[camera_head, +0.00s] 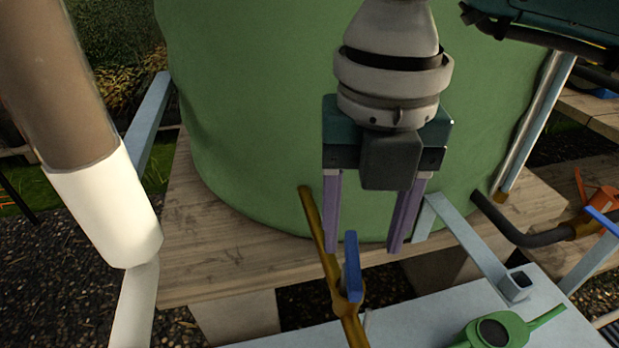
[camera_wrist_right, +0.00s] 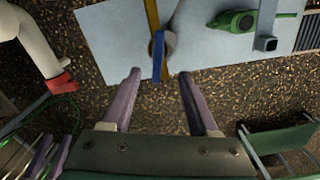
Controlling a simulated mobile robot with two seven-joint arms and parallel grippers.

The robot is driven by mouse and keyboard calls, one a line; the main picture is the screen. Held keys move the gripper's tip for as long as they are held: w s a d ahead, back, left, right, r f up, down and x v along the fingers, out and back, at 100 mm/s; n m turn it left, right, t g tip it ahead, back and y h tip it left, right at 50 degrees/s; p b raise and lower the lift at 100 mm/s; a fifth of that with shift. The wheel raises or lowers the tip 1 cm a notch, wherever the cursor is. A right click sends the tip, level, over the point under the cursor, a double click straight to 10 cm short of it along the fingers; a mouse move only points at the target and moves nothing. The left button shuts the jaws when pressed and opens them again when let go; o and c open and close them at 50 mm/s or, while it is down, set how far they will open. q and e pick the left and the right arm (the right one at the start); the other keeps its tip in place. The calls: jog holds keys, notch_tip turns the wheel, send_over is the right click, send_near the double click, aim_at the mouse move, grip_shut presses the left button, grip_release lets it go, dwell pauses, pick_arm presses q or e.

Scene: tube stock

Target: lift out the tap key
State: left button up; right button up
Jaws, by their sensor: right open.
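A brass rod (camera_head: 318,225) with a flat blue lever (camera_head: 352,268) rises in front of the green barrel, at the bottom middle of the head view. It is the likeliest tap key, but I cannot tell for certain. My right gripper (camera_head: 367,248) is open, pointing down, with nothing between its purple fingers. The lever shows just below and between the fingertips in the head view. In the right wrist view the blue lever (camera_wrist_right: 158,55) lies beyond the open fingertips, apart from them. Two purple fingers at that view's lower left look like my left gripper (camera_wrist_right: 46,156).
The large green barrel (camera_head: 250,130) stands on a wooden bench (camera_head: 215,265) behind the gripper. A pale metal panel (camera_head: 420,318) holds a green can-like object (camera_head: 495,330). An orange object (camera_head: 602,198) lies at right.

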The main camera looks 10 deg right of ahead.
aim_at(353, 258)
jog(key=f, duration=0.6)
jog(key=shift+w+b, duration=0.4)
jog(key=shift+a, duration=0.1)
jog(key=shift+c, duration=0.2)
grip_shut()
